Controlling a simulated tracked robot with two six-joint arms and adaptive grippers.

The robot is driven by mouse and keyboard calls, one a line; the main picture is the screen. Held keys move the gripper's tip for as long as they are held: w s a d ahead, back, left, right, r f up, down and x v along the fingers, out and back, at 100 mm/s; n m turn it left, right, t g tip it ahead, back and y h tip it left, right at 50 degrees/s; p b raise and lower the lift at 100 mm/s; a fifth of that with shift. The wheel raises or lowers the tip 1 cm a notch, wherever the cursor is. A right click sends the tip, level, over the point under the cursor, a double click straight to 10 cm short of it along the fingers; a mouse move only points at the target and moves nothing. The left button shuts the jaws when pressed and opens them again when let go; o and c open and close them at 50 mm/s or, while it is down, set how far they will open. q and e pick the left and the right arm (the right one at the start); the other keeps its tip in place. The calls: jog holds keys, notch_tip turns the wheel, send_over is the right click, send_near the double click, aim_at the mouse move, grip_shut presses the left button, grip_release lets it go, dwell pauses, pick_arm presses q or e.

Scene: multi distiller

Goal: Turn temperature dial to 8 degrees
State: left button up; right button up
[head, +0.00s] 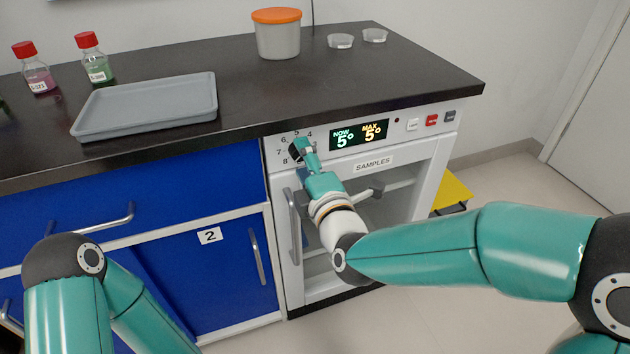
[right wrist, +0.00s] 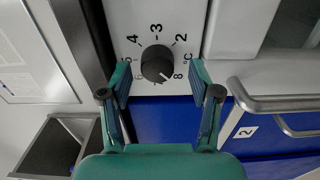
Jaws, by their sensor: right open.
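The temperature dial is a black round knob (head: 296,150) on the white front panel of the samples fridge, ringed by printed numbers. It also shows in the right wrist view (right wrist: 157,62), with a pale mark on its lower right side, towards the 8. My right gripper (head: 305,150) is at the dial. In the right wrist view its open fingers (right wrist: 160,80) stand on either side of the knob, with gaps between; whether they overlap it in depth is unclear. The display (head: 358,134) reads NOW 5° and MAX 5°. My left gripper is out of view.
Small buttons (head: 432,120) sit right of the display. The fridge door handle (head: 294,226) and blue cabinet (head: 205,265) are below. On the black counter (head: 400,70) stand a grey tray (head: 150,100), an orange-lidded tub (head: 277,38) and red-capped bottles (head: 95,62).

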jog(key=v, duration=1.1)
jog(key=shift+s, duration=0.15)
jog(key=shift+d, duration=0.1)
